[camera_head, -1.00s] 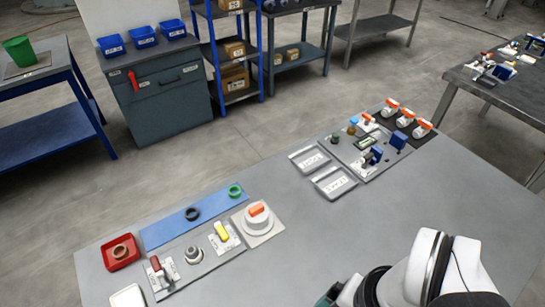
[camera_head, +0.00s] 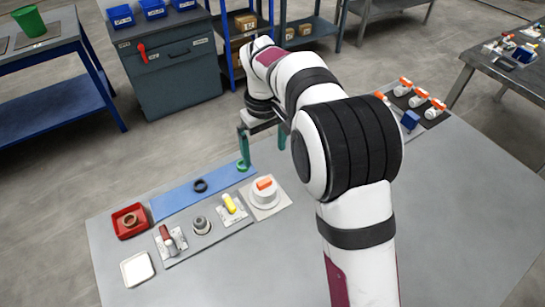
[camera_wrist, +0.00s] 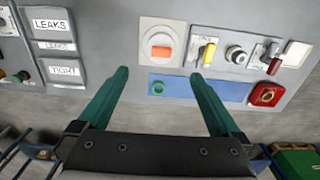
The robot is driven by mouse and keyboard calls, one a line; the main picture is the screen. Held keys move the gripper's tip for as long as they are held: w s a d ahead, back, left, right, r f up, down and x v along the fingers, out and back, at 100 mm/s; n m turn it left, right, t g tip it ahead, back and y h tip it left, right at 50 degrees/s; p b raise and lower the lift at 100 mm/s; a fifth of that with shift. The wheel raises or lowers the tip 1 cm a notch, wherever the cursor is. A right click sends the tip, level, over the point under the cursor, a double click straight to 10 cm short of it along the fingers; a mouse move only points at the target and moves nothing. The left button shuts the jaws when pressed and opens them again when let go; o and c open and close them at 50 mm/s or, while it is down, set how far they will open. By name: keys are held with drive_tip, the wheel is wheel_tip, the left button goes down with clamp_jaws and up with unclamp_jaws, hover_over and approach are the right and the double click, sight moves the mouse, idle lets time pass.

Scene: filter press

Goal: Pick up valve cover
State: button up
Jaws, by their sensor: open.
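The likely valve cover is a round white piece with an orange bar handle (camera_head: 265,186), seated on a pale square plate (camera_head: 282,204). It also shows in the wrist view (camera_wrist: 161,40), beyond and between my fingertips. My gripper (camera_head: 262,146) is open and empty, with its two green fingers pointing down above the far edge of the table. In the wrist view my gripper (camera_wrist: 160,74) has its fingers wide apart. A green ring (camera_wrist: 158,88) lies on the blue mat (camera_wrist: 200,90) between the fingers. Nothing touches the fingers as far as I can see.
Left of the cover are a yellow-handled valve (camera_head: 232,205), a grey knob (camera_head: 201,225) and a red-handled valve (camera_head: 169,240). A red tray (camera_head: 131,220) and white tray (camera_head: 137,269) stand further left. Trays marked LEAKS (camera_wrist: 50,24) and TIGHT (camera_wrist: 64,71) show in the wrist view.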

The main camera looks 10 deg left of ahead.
sight(264, 181)
drive_tip(key=f, duration=1.3)
drive_tip(key=shift+a+f, duration=0.2)
drive_tip(key=shift+f, duration=0.1)
drive_tip(key=c, duration=1.2)
drive_tip(key=shift+r, duration=0.15)
